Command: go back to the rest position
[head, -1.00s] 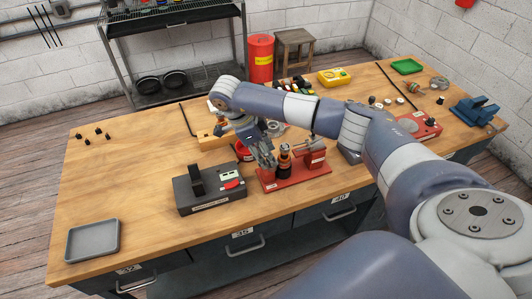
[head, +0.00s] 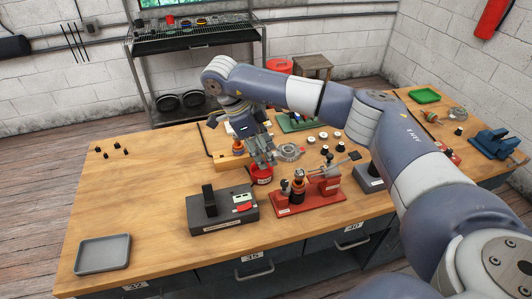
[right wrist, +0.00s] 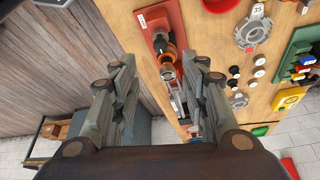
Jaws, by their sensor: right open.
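My right gripper (head: 262,152) is open and empty in the head view, raised above the workbench (head: 150,200) near a red round dish (head: 262,174). In the right wrist view its two fingers (right wrist: 158,100) stand wide apart with nothing between them. Beyond them shows a red fixture with a copper-and-black part (right wrist: 167,62). In the head view that red fixture (head: 325,203) stands on the bench just right of and nearer than the gripper. My left gripper is not in view.
A dark box with a white and red panel (head: 222,212) and a grey tray (head: 103,254) are on the bench. A blue vise (head: 493,143) is at the far right. The left middle of the bench is clear.

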